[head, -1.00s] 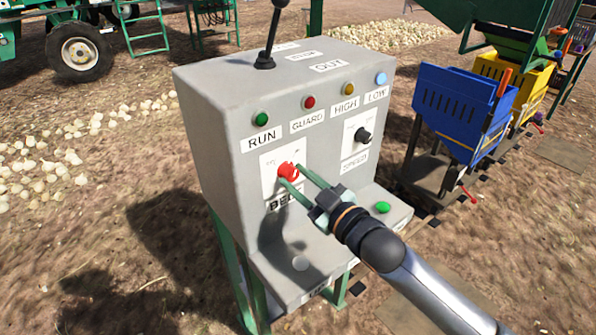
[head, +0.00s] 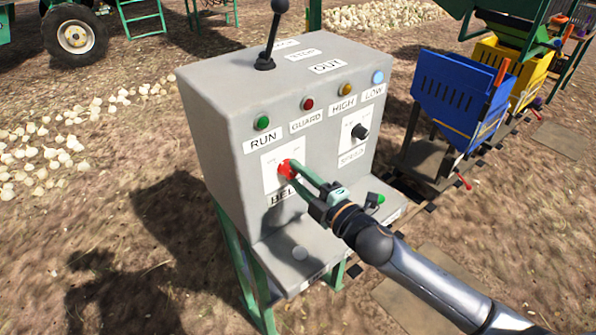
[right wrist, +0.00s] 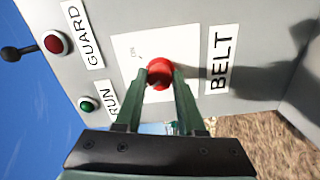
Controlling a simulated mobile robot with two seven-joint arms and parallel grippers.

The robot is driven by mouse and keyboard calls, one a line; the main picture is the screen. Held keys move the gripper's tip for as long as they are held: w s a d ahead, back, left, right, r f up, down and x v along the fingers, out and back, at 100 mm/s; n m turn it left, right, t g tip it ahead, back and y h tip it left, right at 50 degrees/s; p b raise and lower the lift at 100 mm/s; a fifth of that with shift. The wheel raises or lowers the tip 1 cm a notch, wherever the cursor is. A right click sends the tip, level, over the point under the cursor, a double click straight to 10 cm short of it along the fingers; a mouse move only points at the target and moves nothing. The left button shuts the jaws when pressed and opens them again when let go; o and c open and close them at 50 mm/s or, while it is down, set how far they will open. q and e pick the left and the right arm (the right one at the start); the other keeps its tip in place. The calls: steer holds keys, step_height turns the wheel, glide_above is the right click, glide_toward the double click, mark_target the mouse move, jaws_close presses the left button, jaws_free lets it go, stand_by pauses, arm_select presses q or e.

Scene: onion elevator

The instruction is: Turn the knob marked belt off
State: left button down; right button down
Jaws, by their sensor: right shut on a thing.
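The belt knob (head: 286,169) is red and sits on a white plate on the front of the grey control box (head: 215,150). The BELT label (right wrist: 220,60) is below it on the box, partly hidden by my gripper in the head view. My right gripper (head: 295,170) is shut on the red knob, its two green fingers on either side of it. In the right wrist view the knob (right wrist: 159,72) shows between the fingertips of the gripper (right wrist: 160,80). My left gripper is not in view.
A black speed knob (head: 360,131) is to the right, under several indicator lamps. A lever (head: 266,55) stands on top of the box. A green button (head: 380,198) is on the lower ledge, partly behind my arm. Blue (head: 450,100) and yellow bins stand at right.

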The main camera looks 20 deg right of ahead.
steer(key=shift+n+p, duration=0.3)
steer(key=shift+n, duration=0.9)
steer(key=c, duration=0.5)
jaws_free()
steer(key=shift+s, duration=0.1)
steer(key=b+v, duration=0.2)
steer(key=v, duration=1)
steer(key=shift+b, duration=0.3)
steer(key=shift+s, duration=0.1)
